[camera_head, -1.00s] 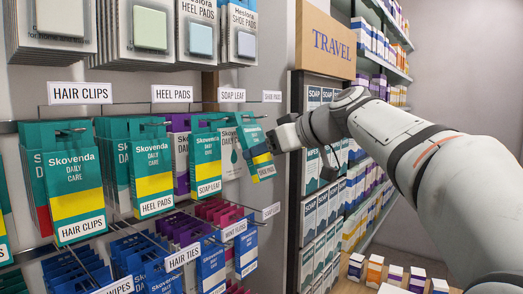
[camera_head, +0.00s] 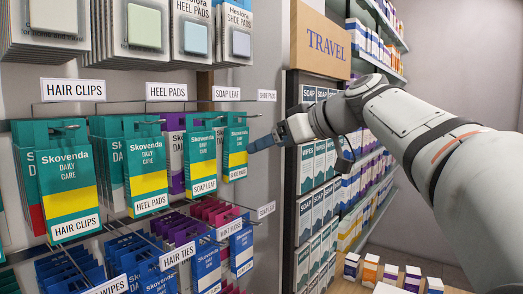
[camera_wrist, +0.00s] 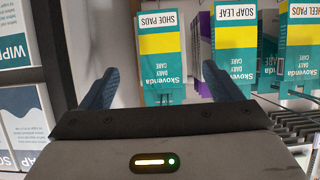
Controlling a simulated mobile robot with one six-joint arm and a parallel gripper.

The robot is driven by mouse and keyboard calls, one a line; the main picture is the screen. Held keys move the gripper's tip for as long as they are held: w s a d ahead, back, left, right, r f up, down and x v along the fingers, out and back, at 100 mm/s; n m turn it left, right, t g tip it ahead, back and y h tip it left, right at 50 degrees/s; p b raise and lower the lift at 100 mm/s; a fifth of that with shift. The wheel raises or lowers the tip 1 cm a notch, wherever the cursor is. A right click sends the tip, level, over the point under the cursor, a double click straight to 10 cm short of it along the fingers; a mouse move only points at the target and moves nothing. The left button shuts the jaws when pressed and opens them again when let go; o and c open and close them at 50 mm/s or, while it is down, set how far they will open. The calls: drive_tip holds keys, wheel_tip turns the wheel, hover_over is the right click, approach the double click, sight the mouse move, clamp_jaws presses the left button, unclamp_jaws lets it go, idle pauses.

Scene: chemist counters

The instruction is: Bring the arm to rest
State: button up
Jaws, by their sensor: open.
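My gripper (camera_head: 262,143) is open and empty, just right of the hanging packs in the head view. Its two blue fingers stand wide apart in the wrist view (camera_wrist: 161,78). A teal, yellow and white SHOE PADS pack (camera_head: 235,147) hangs upright on its hook at the right end of the row. In the wrist view the same pack (camera_wrist: 162,44) appears upside down beyond the gap between the fingers, with no finger closed on it. My arm reaches in from the right.
SOAP LEAF (camera_head: 202,160), HEEL PADS (camera_head: 147,165) and HAIR CLIPS (camera_head: 68,185) packs hang to the left. A dark rack of boxes (camera_head: 305,215) under a TRAVEL sign (camera_head: 322,42) stands close behind my gripper. Small boxes (camera_head: 390,273) stand on a wooden surface below right.

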drive_tip(key=s+d+f+m+g+h, duration=0.2)
drive_tip(key=s+f, duration=0.5)
drive_tip(key=f, duration=0.6)
drive_tip(key=s+d+f+m+g+h, duration=0.1)
drive_tip(key=s+d+f+m+h, duration=0.4)
drive_tip(key=f, duration=0.8)
drive_tip(key=s+d+f+m+g+h, duration=0.2)
drive_tip(key=s+d+f, duration=0.3)
drive_tip(key=s+f, duration=0.6)
wheel_tip(320, 180, down, 3)
drive_tip(key=shift+s+r+m+g+h, duration=0.1)
drive_tip(key=shift+s+m+g+h, duration=0.2)
drive_tip(key=shift+m+h, duration=0.4)
drive_tip(key=shift+w, duration=0.1)
